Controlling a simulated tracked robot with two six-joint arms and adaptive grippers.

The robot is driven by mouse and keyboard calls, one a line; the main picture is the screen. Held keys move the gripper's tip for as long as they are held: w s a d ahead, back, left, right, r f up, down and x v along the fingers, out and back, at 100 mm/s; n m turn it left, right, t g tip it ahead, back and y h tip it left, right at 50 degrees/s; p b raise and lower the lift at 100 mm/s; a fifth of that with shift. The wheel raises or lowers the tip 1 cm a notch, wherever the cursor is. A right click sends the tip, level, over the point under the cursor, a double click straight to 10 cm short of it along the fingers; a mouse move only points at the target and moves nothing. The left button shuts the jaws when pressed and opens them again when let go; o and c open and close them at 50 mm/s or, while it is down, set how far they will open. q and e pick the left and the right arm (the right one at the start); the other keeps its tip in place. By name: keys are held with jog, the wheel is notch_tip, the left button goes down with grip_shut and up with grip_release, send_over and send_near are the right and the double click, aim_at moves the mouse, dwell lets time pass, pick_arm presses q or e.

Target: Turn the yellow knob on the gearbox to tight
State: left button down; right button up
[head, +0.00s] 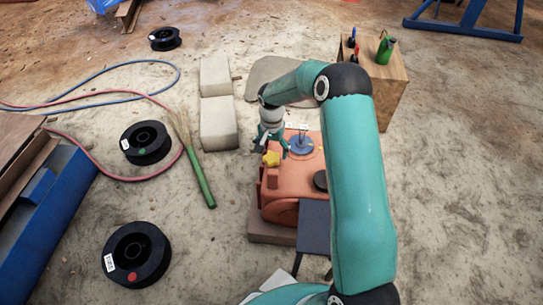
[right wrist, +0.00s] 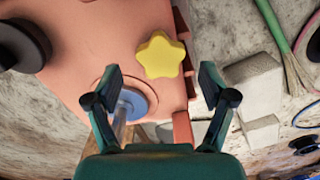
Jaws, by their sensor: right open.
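I see no contact with the knob. No tight marking is readable. My left gripper is not in view.
A blue-grey round fitting (head: 301,144) is on the gearbox beside the knob. Pale blocks (head: 218,122) and a green-handled broom (head: 197,177) lie to the left. A wooden box (head: 391,92) with a green can (head: 385,50) stands at the back right. Black spools (head: 137,253) lie left.

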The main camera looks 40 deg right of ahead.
notch_tip(320, 180, up, 8)
jog(key=shift+r, duration=0.15)
dwell(0.4)
notch_tip(320, 180, up, 5)
jog(key=n+p, duration=1.4)
jog(key=n, duration=0.1)
notch_tip(320, 180, down, 17)
jog(key=b, duration=0.3)
jog(key=shift+d+b, duration=0.15)
jog(key=shift+b, duration=0.15)
jog(key=shift+c, duration=0.3)
